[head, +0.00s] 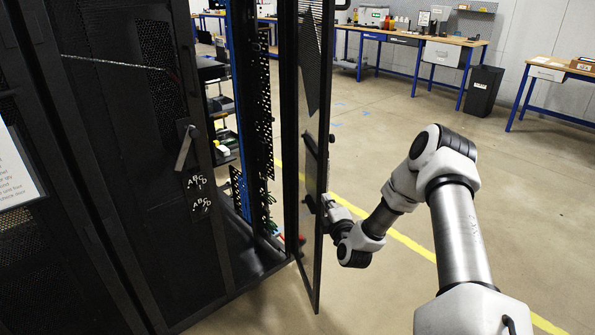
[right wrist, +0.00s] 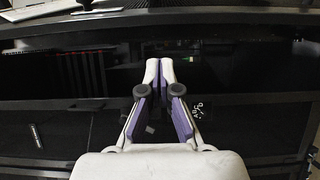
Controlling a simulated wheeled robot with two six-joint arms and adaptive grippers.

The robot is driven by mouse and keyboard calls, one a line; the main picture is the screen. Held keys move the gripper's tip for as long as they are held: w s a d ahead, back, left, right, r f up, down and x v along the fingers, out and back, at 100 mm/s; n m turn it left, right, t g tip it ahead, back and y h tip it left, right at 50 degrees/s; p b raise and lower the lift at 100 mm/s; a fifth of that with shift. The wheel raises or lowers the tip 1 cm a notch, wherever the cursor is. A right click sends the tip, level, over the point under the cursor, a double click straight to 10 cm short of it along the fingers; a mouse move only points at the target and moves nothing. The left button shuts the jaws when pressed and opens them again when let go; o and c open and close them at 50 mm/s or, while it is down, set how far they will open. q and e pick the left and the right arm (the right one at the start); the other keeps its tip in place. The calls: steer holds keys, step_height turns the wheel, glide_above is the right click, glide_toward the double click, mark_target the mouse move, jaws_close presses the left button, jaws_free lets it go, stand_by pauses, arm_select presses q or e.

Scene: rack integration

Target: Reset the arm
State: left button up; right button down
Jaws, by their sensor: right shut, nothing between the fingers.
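My right arm comes in from the right in the head view, and its wrist and right gripper (head: 328,206) are at the edge of the open black rack door (head: 313,120). The door hides part of the gripper, and I cannot tell from this view whether it touches the door. In the right wrist view the two fingers of the right gripper (right wrist: 160,72) are together with nothing between them, in front of dark rack parts. My left gripper is not in view.
A closed black rack cabinet (head: 110,120) with a handle (head: 185,147) fills the left. The open rack beside it shows a blue upright (head: 238,100). Blue-legged workbenches (head: 420,40) and a black bin (head: 484,90) stand at the back. Floor right of the door is clear.

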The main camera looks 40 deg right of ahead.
steer(key=s+a+f+n+g+y, duration=0.1)
steer(key=a+f+n+g+y, duration=0.2)
steer(key=a+f, duration=0.7)
steer(key=a+f+n+g+y, duration=0.1)
steer(key=a+f+n+y, duration=0.35)
steer(key=a, duration=1.25)
steer(key=s+a+f+m+g+y, duration=0.3)
steer(key=s+a+f+m+g, duration=0.25)
steer(key=s, duration=0.55)
steer(key=s+a+m+g, duration=0.2)
steer(key=s+m+g, duration=0.1)
steer(key=s+m, duration=0.4)
steer(key=s+a+f+m+g+h, duration=0.1)
steer(key=s+a+m+g, duration=0.1)
steer(key=s+m, duration=0.5)
steer(key=s+g, duration=0.1)
steer(key=s, duration=0.2)
steer(key=shift+s+f, duration=0.2)
steer(key=shift+s, duration=0.05)
